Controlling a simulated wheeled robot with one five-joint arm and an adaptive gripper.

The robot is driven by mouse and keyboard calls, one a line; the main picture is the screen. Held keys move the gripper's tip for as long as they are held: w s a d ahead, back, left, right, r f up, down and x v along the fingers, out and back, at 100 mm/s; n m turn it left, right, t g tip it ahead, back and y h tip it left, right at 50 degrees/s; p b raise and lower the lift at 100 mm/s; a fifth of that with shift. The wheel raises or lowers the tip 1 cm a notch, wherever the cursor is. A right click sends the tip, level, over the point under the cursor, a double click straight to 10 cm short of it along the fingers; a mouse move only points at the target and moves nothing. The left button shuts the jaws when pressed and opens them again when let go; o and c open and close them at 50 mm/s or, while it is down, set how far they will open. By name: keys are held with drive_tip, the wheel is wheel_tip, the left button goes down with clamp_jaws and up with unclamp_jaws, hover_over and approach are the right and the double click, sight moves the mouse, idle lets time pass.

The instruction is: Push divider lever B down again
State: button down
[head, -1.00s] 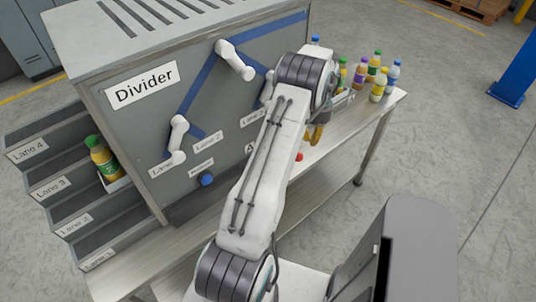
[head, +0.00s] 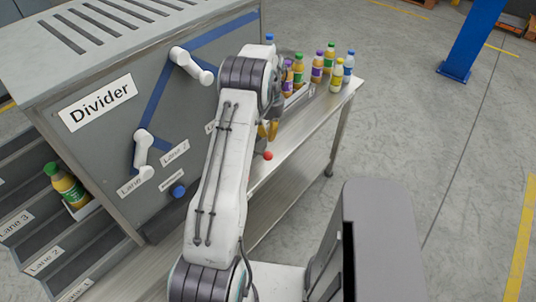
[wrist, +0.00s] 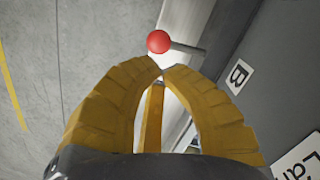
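The lever with a red ball knob (wrist: 159,41) sticks out from the grey divider panel beside the "B" label (wrist: 238,75) in the wrist view. The red ball also shows in the head view (head: 268,155), just below my gripper (head: 268,131). In the wrist view my gripper's yellow fingers (wrist: 162,70) have their tips together, with nothing between them. The knob appears just beyond the tips; I cannot tell whether they touch. The divider cabinet (head: 100,103) stands at the left in the head view, and my arm hides part of its front.
Several bottles (head: 330,60) stand at the far end of the metal table (head: 300,135).

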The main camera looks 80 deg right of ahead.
drive_tip(key=shift+a+f+b, duration=0.15)
drive_tip(key=shift+f+b, duration=0.5)
drive_tip(key=shift+f, duration=0.85)
drive_tip(key=shift+a+f+b, duration=0.15)
drive_tip(key=shift+f+b, duration=0.5)
drive_tip(key=shift+f, duration=0.85)
